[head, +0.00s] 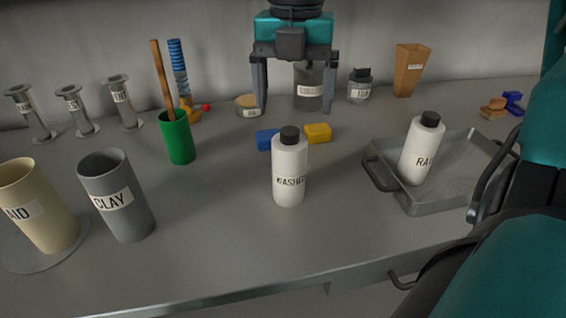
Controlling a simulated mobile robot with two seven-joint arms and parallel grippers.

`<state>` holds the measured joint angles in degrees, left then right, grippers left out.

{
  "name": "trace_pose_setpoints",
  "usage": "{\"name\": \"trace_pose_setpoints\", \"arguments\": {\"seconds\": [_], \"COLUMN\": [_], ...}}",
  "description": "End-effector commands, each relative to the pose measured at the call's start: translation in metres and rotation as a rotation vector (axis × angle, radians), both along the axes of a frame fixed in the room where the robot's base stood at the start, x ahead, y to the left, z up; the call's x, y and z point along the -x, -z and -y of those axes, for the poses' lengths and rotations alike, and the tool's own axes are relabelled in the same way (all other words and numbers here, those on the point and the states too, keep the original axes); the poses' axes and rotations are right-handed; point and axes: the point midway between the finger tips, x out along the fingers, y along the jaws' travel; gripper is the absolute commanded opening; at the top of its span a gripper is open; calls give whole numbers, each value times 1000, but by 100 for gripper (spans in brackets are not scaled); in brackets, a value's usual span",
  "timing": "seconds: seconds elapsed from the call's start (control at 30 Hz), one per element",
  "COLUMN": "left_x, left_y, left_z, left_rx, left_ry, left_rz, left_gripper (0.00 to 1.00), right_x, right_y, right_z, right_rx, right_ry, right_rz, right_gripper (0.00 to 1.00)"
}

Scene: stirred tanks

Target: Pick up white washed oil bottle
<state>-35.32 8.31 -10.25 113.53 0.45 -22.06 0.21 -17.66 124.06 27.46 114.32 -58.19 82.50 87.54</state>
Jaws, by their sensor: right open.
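The white washed oil bottle (289,172) stands upright on the grey bench near the middle, with a black cap and a label that reads "WASH" before it curves out of sight. My right gripper (294,110) is open, fingers pointing down, at the top middle of the head view. It appears above and behind the bottle in the picture, apart from it, with nothing held. A similar white bottle (420,152) with a black cap and a label starting "RA" stands in the metal tray (440,203) at the right. My left gripper is not in view.
Blue (266,139) and yellow (318,133) blocks lie just behind the bottle. A green cup (178,138) with tools and a grey CLAY cup (117,198) stand left. The bench in front of the bottle is clear.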

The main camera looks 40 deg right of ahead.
Motion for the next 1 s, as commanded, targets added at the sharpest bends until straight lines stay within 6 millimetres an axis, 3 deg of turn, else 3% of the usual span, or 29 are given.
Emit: {"name": "trace_pose_setpoints", "arguments": {"seconds": [0.13,0.47,0.7,1.0], "left_x": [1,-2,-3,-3], "left_y": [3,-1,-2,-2], "left_z": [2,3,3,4], "left_rx": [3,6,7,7], "left_ry": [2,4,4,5], "left_rz": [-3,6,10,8], "left_gripper": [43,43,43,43], "right_x": [0,-2,-5,-6], "right_y": [30,57,88,98], "right_z": [0,-1,-1,-1], "right_rx": [-3,-4,-6,-4], "right_ry": [-1,-1,0,1], "right_rz": [-4,-3,-4,2], "right_gripper": [90,90,90,90]}}
